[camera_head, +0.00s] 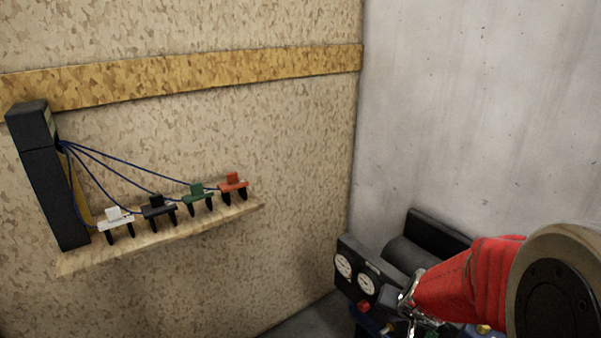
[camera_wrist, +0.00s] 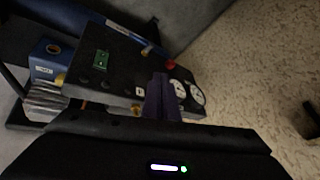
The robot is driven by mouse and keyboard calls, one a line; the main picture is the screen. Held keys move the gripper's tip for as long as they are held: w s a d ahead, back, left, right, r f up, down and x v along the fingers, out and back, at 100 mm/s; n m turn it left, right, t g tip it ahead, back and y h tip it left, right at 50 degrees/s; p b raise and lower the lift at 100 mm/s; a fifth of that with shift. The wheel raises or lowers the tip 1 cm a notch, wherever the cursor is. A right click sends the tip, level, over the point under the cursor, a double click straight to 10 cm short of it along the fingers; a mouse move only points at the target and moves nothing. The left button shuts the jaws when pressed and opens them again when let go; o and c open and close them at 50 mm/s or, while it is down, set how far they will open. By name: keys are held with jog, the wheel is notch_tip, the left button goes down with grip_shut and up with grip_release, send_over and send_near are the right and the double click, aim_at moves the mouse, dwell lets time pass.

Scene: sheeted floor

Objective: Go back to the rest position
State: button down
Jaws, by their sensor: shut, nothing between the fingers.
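My gripper (camera_head: 408,298) is at the lower right in the head view, at the end of my red-sleeved arm, in front of a black machine panel with gauges (camera_head: 357,275). In the wrist view the dark fingers of my gripper (camera_wrist: 162,92) are together and hold nothing. Behind them is the same black panel, with two white dials (camera_wrist: 188,92), a green switch plate (camera_wrist: 102,63) and a red knob (camera_wrist: 171,65). I cannot tell how far the fingertips are from the panel.
A wooden shelf (camera_head: 160,240) on the chipboard wall holds white (camera_head: 115,220), black (camera_head: 158,208), green (camera_head: 197,194) and orange (camera_head: 233,185) clips, wired to a tall black box (camera_head: 55,185). A concrete wall (camera_head: 480,110) stands at right. A blue box (camera_wrist: 48,58) is beside the panel.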

jog(key=s+a+r+n+y, duration=0.1)
jog(key=s+a+r+n, duration=0.1)
jog(key=s+a+r, duration=0.3)
jog(key=s+a+r+n, duration=0.1)
jog(key=s+r, duration=0.1)
jog(key=r, duration=0.4)
jog(key=s+a+r+n, duration=0.1)
jog(key=s+r+n, duration=0.1)
jog(key=s+r, duration=0.5)
jog(key=s, duration=0.6)
jog(key=shift+s+a+r+h, duration=0.15)
jog(key=shift+s+r+h, duration=0.05)
jog(key=shift+s+h, duration=0.15)
